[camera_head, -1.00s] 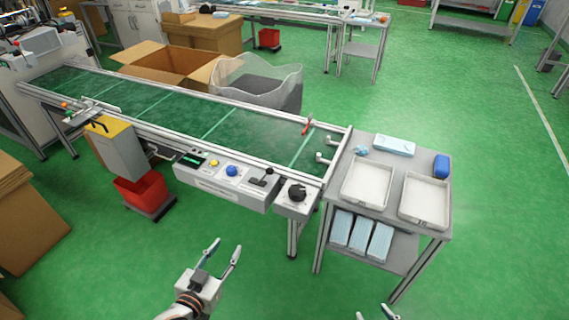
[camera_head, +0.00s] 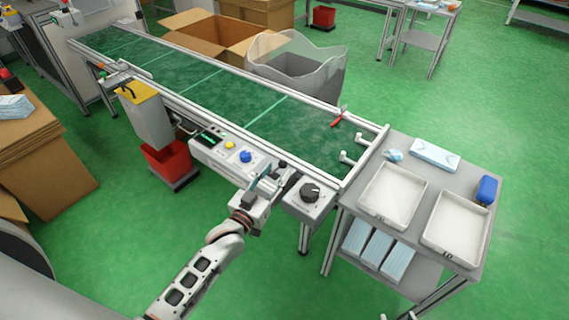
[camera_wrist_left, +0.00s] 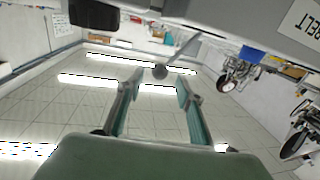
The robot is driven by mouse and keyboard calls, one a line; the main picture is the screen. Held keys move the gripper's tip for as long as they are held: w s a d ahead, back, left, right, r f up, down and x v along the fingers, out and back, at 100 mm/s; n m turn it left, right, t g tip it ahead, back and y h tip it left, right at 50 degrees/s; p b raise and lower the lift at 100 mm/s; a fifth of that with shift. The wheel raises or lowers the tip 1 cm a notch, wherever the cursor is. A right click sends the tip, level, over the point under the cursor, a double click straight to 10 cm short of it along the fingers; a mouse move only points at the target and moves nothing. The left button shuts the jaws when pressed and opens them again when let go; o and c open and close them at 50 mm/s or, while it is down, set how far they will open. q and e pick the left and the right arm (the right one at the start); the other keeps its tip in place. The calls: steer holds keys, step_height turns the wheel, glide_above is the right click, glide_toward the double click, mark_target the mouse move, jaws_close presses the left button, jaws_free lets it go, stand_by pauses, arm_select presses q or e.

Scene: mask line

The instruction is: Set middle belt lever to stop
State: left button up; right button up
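The middle belt lever (camera_wrist_left: 160,72) shows in the left wrist view as a thin rod with a dark round knob. The knob appears between the fingertips of my left gripper (camera_wrist_left: 158,86), which are apart; I cannot tell whether they touch it. In the head view my left gripper (camera_head: 271,178) is at the front of the grey control panel (camera_head: 222,164) and partly hides the lever, so its setting is unclear. My right gripper (camera_head: 396,316) shows only its fingertips at the bottom edge, apart and empty.
A grey cart (camera_head: 415,250) with white trays stands to the right. A red bin (camera_head: 168,161) is below left.

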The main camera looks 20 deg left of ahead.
mark_target(280, 167)
arm_select(q)
steer(key=shift+w+d+b, duration=0.15)
steer(key=shift+w+d, duration=0.1)
steer(key=shift+w, duration=0.95)
steer(key=shift+w+d+b, duration=0.15)
steer(key=shift+w+d, duration=0.1)
steer(key=shift+w, duration=0.9)
jaws_close()
